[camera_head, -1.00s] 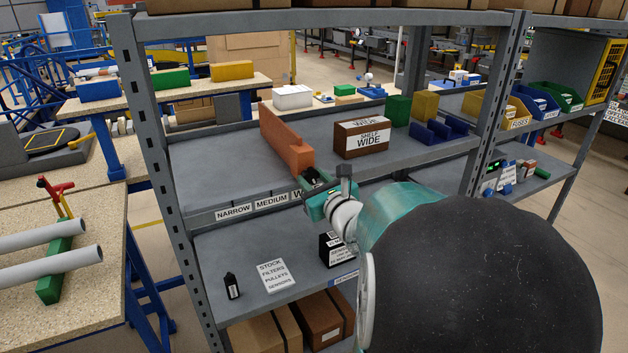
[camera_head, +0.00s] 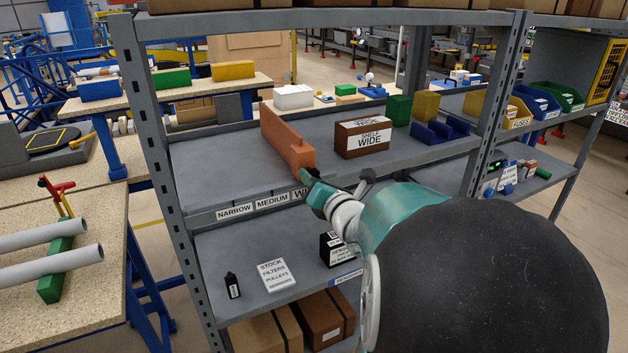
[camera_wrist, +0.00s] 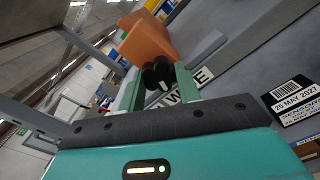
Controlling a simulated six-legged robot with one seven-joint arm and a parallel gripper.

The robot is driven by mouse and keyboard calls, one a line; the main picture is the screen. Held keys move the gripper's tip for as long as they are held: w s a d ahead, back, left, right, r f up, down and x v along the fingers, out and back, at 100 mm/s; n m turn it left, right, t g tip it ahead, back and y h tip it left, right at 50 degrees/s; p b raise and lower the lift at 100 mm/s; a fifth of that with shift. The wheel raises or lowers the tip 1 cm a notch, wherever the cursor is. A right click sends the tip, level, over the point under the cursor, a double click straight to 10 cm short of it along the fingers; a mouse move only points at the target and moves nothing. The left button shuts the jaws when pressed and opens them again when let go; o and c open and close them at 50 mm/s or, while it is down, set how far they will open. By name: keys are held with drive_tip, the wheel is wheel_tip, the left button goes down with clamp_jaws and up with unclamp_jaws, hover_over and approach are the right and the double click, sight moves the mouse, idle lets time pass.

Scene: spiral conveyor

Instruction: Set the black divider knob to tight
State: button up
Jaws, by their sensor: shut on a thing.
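The orange divider (camera_head: 285,143) stands upright on the middle shelf, its front end above the WIDE label (camera_head: 301,193). It also shows in the wrist view (camera_wrist: 147,40). The black divider knob (camera_wrist: 157,74) sits at the divider's front end, between my gripper's green fingers. My gripper (camera_head: 308,181) is at the front edge of the shelf and is shut on the knob. The gripper hides the knob in the head view and covers part of the WIDE label. I cannot read the knob's setting.
NARROW (camera_head: 234,212) and MEDIUM (camera_head: 271,201) labels line the shelf edge to the left. A brown SHELF-WIDE box (camera_head: 362,138) stands right of the divider. A grey rack post (camera_head: 150,150) rises at left. The lower shelf holds a stock sign (camera_head: 275,274) and a small black bottle (camera_head: 232,286).

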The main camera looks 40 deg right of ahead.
drive_tip(key=shift+f+m, duration=0.2)
drive_tip(key=shift+m, duration=0.1)
drive_tip(key=o, duration=1)
drive_tip(key=shift+r, duration=0.1)
